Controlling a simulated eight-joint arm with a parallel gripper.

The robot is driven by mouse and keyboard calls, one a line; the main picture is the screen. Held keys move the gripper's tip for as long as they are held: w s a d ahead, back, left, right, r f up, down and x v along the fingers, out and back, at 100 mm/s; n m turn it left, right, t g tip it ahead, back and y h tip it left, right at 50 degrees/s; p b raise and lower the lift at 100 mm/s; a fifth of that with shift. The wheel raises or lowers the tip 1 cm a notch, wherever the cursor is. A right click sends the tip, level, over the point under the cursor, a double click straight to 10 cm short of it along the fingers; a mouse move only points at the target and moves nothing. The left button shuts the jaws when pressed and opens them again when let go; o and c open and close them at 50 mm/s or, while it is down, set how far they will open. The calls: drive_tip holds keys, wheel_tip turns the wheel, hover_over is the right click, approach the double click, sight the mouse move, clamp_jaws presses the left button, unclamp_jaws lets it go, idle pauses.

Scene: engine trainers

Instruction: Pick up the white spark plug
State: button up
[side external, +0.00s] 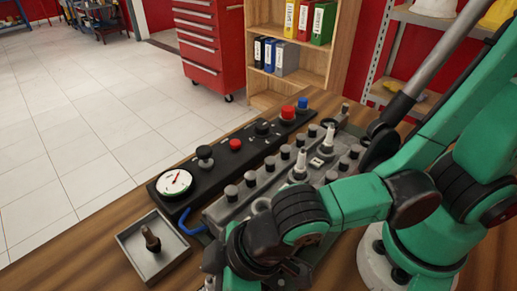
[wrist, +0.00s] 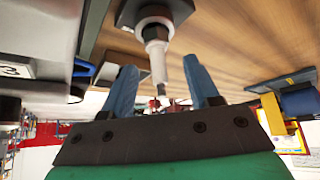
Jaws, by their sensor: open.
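In the side view, two white spark plugs stand upright on the grey engine block (side external: 246,200): a nearer white spark plug (side external: 299,168) and a farther white spark plug (side external: 328,139). In the wrist view, a plug with a pale tip and a dark collar (wrist: 157,52) lies between and beyond the two blue fingers of my gripper (wrist: 160,76). The fingers are apart, one on each side of it, and I see no grip on it. I cannot tell which plug of the side view this is. My fingertips are hidden in the side view.
A black control panel (side external: 222,158) with a gauge (side external: 174,182) and several knobs runs behind the block. Black-capped posts line the block. Bare wooden table (side external: 100,222) shows at left.

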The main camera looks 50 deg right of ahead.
drive_tip(key=shift+w+a+f, duration=0.1)
drive_tip(key=shift+w+f, duration=0.05)
drive_tip(key=shift+f, duration=0.2)
clamp_jaws()
drive_tip(key=shift+r, duration=0.1)
idle(0.3)
